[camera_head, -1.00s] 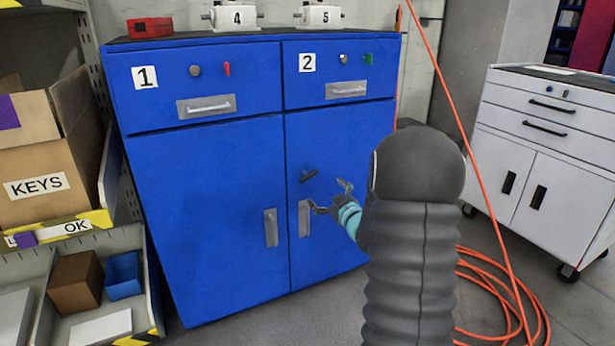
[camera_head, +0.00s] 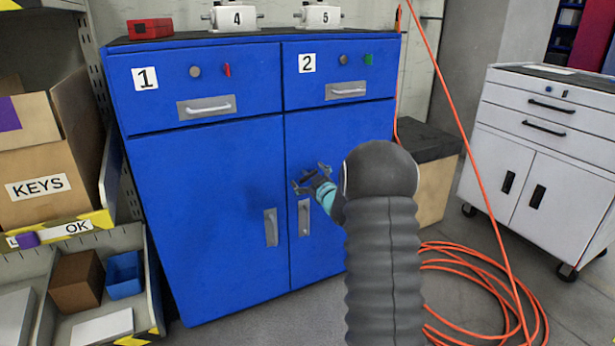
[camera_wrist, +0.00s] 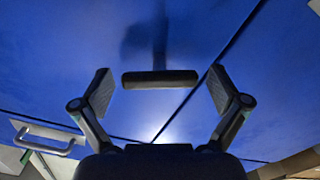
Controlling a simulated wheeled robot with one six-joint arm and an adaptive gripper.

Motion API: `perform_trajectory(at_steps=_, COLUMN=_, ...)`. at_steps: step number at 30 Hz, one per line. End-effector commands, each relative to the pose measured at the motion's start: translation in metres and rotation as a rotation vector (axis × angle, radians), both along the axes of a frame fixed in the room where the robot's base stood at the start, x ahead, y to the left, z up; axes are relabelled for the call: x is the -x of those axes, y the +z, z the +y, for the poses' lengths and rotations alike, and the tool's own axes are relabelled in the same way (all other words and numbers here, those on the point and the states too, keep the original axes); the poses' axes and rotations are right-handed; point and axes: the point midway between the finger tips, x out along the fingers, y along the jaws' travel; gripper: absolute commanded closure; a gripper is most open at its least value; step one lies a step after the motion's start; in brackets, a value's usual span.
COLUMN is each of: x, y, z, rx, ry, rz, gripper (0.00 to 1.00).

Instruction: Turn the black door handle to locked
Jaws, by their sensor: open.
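The black door handle (camera_wrist: 160,79) shows in the wrist view as a short dark bar lying across the picture, with its stem and a shadow on the blue door behind it. My gripper (camera_wrist: 160,90) is open, with one finger to the left of the bar and one to the right, both apart from it. In the head view my gripper (camera_head: 309,180) is at the right blue door (camera_head: 350,150), above its grey pull (camera_head: 304,217). It hides the black handle there.
The blue cabinet has drawers marked 1 and 2, and a drawer pull (camera_wrist: 45,138) shows at the wrist view's left. Shelves with a KEYS box (camera_head: 45,165) stand left. An orange hose (camera_head: 480,285) lies on the floor at right, near a white cabinet (camera_head: 540,150).

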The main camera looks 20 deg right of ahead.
Motion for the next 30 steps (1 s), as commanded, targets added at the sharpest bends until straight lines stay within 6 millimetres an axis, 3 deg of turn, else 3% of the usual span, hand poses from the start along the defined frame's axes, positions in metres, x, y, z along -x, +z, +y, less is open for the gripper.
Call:
perform_trajectory(at_steps=2, x=0.0001, y=0.0, z=0.0, rx=0.0, ry=0.0, rz=0.0, gripper=0.02)
perform_trajectory(at_steps=3, x=0.0001, y=0.0001, z=0.0, rx=0.0, ry=0.0, rz=0.0, gripper=0.07)
perform_trajectory(at_steps=10, x=0.0002, y=0.0003, z=0.0001, rx=0.0, ry=0.0, rz=-0.001, gripper=0.63)
perform_trajectory(at_steps=20, x=0.0, y=-0.0021, z=0.0018, rx=0.031, ry=0.003, rz=-0.003, gripper=0.63)
perform_trajectory(at_steps=30, x=0.0001, y=-0.007, z=0.002, rx=0.238, ry=0.002, rz=-0.013, gripper=0.63)
